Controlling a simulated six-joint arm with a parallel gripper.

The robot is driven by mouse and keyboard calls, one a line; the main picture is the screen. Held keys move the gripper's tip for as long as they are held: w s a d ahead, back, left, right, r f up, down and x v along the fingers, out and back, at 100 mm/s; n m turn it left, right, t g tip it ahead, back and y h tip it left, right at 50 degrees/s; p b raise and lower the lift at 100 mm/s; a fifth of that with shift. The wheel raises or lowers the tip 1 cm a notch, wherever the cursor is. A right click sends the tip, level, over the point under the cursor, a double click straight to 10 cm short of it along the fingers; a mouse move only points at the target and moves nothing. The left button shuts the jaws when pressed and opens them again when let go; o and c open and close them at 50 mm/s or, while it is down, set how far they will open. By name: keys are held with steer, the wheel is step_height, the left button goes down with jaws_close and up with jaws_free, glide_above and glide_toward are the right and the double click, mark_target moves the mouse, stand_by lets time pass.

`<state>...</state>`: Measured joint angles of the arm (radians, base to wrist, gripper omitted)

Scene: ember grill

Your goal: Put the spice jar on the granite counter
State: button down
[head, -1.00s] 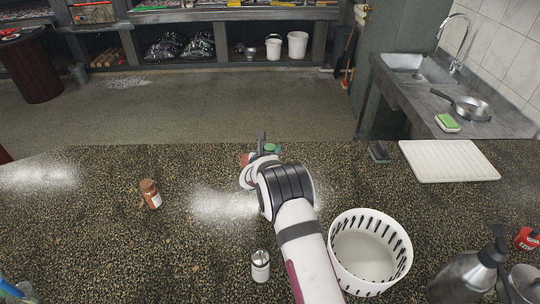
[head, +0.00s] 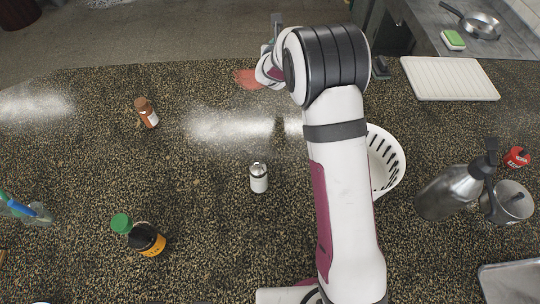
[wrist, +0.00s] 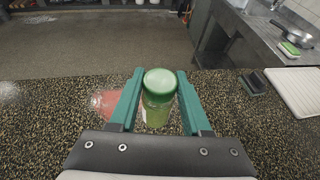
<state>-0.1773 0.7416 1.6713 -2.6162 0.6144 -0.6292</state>
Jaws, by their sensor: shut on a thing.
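The spice jar (wrist: 158,105), a clear jar with a green lid and green contents, stands upright between the two teal fingers of my gripper (wrist: 160,78) in the wrist view. The fingers are shut on its sides. The granite counter (head: 200,210) is dark and speckled. In the wrist view the jar appears over the counter's far part, beside a red patch (wrist: 104,102). How far its base is above the counter is unclear. In the head view my arm hides the jar and most of the gripper.
A white basket (head: 386,160), partly hidden, a steel bottle (head: 445,193) and a white drainboard (head: 450,78) are at right.

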steer(key=s+a+r, duration=0.1)
steer(key=s+a, duration=0.2)
steer(key=a, duration=0.6)
steer(key=s+a, duration=0.3)
steer(key=a, duration=0.5)
steer(key=s+a+r, duration=0.1)
steer(key=s+a, duration=0.3)
steer(key=a, duration=0.5)
steer(key=s+a+f, duration=0.1)
steer(key=s+a, duration=0.4)
steer(key=s, duration=0.4)
steer(key=s+a+f, duration=0.2)
steer(key=s+a, duration=0.2)
steer(key=s, duration=0.5)
steer(key=s+a+f, duration=0.1)
steer(key=s+a, duration=0.4)
steer(key=s, duration=0.4)
steer(key=f, duration=1)
steer(key=shift+w+d, duration=0.15)
steer(key=shift+d, duration=0.1)
steer(key=shift+c, duration=1.8)
jaws_free()
steer(key=shift+f, duration=0.1)
